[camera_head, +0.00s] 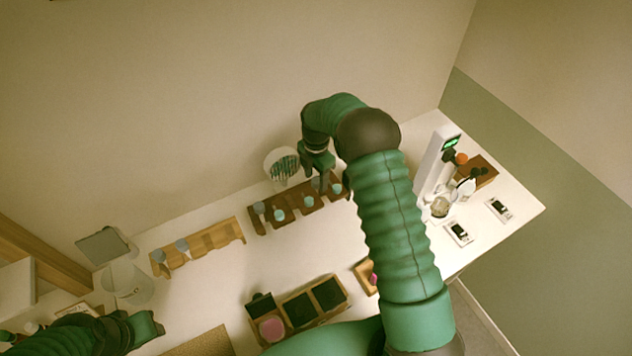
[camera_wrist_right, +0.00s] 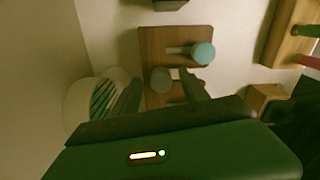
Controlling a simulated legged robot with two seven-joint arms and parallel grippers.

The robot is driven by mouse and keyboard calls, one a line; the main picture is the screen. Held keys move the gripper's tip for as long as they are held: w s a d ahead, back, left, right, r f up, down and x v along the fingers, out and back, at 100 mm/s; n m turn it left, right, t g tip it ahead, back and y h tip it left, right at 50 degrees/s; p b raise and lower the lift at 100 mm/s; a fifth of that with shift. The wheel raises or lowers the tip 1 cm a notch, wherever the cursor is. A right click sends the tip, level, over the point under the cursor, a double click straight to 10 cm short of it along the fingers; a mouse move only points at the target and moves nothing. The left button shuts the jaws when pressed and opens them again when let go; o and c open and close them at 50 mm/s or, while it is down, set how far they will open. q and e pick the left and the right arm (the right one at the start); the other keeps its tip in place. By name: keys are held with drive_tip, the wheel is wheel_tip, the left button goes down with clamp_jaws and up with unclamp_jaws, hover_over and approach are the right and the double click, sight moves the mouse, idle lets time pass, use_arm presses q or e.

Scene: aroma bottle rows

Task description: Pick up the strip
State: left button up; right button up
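A white round cup (camera_head: 283,165) holding several thin dark-green strips (camera_head: 285,170) stands at the back of the table, near the wall. In the right wrist view the cup (camera_wrist_right: 76,103) is at the left, with the strips (camera_wrist_right: 103,97) inside it. My right gripper (camera_head: 324,180) is just right of the cup, over the dark wooden bottle rack (camera_head: 262,226). In its wrist view the two fingers (camera_wrist_right: 160,92) are apart, with a grey round cap (camera_wrist_right: 161,79) showing between them; no strip is seen held. My left gripper (camera_head: 148,326) is low at the left; its fingers are unclear.
A lighter wooden rack (camera_head: 215,237) with bottles stands left of the dark one. A box with black compartments (camera_head: 315,302) is in front. A white device (camera_head: 435,160), a glass jar (camera_head: 440,207) and small cards (camera_head: 459,233) are at right.

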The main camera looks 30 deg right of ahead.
drive_tip(key=c, duration=1)
drive_tip(key=shift+c, duration=0.2)
drive_tip(key=shift+r, duration=0.55)
wheel_tip(320, 180, up, 17)
drive_tip(key=b, duration=0.3)
